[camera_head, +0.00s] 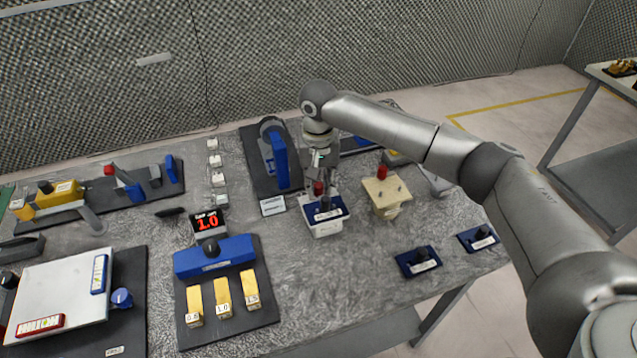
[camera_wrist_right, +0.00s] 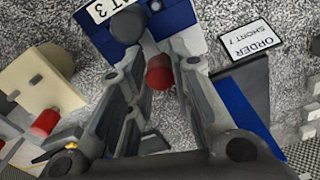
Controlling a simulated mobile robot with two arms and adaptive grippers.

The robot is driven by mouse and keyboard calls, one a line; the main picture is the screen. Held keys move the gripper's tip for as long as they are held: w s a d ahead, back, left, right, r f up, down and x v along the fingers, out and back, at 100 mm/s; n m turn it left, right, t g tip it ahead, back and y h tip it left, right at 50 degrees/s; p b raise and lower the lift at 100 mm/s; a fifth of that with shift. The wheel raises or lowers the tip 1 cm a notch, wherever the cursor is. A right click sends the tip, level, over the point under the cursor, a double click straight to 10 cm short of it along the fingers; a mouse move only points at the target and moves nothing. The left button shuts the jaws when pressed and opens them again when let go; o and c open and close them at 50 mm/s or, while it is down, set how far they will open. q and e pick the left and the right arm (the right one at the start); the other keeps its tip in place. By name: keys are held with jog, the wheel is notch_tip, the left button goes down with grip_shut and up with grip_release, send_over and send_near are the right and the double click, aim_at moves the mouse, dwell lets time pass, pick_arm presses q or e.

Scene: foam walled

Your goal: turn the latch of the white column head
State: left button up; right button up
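The white column head (camera_head: 325,229) is a small white block with a blue top plate, standing on the table in the middle of the head view. A red knob (camera_head: 319,187) and a black knob (camera_head: 325,203) stand up from its top. In the right wrist view its blue plate (camera_wrist_right: 177,17) and red knob (camera_wrist_right: 159,73) show. My right gripper (camera_head: 320,185) points down over the block. Its fingers (camera_wrist_right: 163,62) stand apart, one on each side of the red knob; whether either touches it is unclear. My left gripper is not in view.
A cream block (camera_head: 386,208) with a red knob stands close to the right. A blue upright fixture (camera_head: 281,160) on a dark base and an order card (camera_head: 272,206) are to the left. Two dark blue plates (camera_head: 418,262) lie nearer the front right edge. Bare table lies in front.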

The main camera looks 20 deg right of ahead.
grip_shut()
jog(key=shift+r, duration=0.1)
jog(key=shift+s+r+n+p, duration=0.1)
jog(key=shift+n+p, duration=0.5)
jog(key=shift+p, duration=0.45)
jog(key=n+p, duration=0.4)
jog(key=shift+p, duration=0.3)
jog(key=n+p, duration=0.1)
jog(key=n, duration=0.2)
jog(key=shift+a+p, duration=0.1)
jog(key=shift+p, duration=0.3)
jog(key=n+p, duration=0.2)
jog(key=n, duration=0.2)
jog(key=shift+f, duration=0.2)
jog(key=n, duration=0.3)
jog(key=n+p, duration=0.1)
jog(key=n, duration=0.1)
jog(key=shift+s+a+f+n, duration=0.1)
jog(key=shift+s+n, duration=0.05)
jog(key=shift+n, duration=0.25)
